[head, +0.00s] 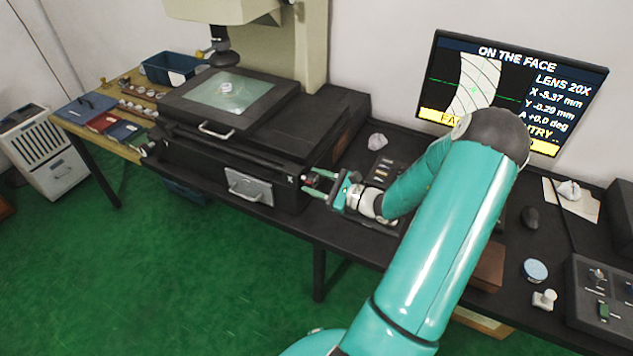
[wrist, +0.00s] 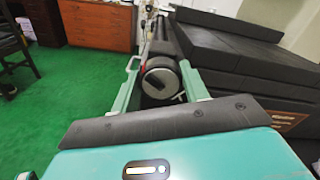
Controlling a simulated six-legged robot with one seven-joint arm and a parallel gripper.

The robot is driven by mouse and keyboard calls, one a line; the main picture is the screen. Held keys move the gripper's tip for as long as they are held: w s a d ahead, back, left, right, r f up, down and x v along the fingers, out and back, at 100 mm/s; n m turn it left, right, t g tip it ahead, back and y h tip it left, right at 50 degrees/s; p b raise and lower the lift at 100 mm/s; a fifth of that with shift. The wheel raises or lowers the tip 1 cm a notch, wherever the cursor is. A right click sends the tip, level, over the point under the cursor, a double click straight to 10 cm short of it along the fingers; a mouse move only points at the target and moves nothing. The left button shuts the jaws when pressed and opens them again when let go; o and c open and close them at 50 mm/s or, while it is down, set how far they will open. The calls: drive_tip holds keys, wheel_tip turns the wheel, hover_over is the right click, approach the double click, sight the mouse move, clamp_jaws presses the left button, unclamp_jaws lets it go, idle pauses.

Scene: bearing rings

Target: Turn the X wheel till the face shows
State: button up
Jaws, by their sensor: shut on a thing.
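The measuring machine (head: 285,133) stands on the dark bench, with a glass stage (head: 245,96) bearing a small ring (head: 226,88) under the lens (head: 223,58). The X wheel, a dark round knob (wrist: 160,80), sits at the machine's front right side. My gripper (head: 318,184) reaches it from the right; in the wrist view its green fingers (wrist: 160,82) are on both sides of the wheel, shut on it. In the head view the fingers mostly hide the wheel. The monitor (head: 515,88) reads "ON THE FACE", lens 20X, X -8.37 mm, Y -0.29 mm, with a pale curved band under the cross lines.
A blue bin (head: 172,68), ring racks and coloured folders lie on the left table. The green floor in front is clear.

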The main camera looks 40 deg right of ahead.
drive_tip(key=o, duration=1)
drive_tip(key=v, duration=1.3)
drive_tip(key=shift+s, duration=0.4)
